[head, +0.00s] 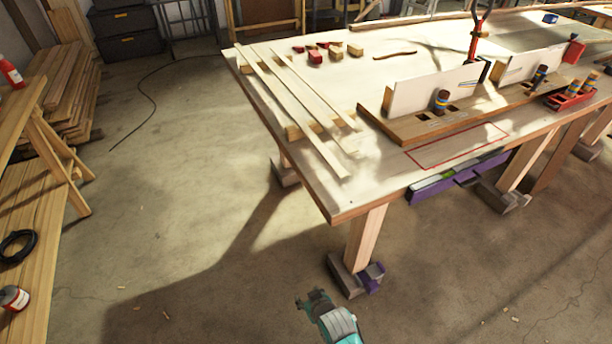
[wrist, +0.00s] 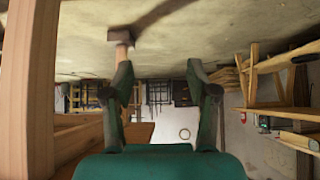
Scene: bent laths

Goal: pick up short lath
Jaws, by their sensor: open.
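Several long pale laths lie side by side on the left end of the workbench (head: 385,160), across low wooden supports. The leftmost lath (head: 290,108) reaches nearest the front edge; the rightmost lath (head: 315,88) looks shorter. A small curved brown strip (head: 395,55) lies farther back. I cannot tell for sure which is the short lath. My gripper (head: 308,299) is low over the floor, in front of the bench and well apart from the laths. In the wrist view my gripper (wrist: 160,75) has its dark fingers spread, with nothing between them. No lath is clear in that view.
A wooden fixture board (head: 425,128) with white upright panels stands right of the laths. Red and wooden blocks (head: 316,57) lie behind them. A bench leg (head: 364,237) stands beyond my gripper; a wooden post (wrist: 30,90) is close in the wrist view. Floor (head: 170,220) left is open.

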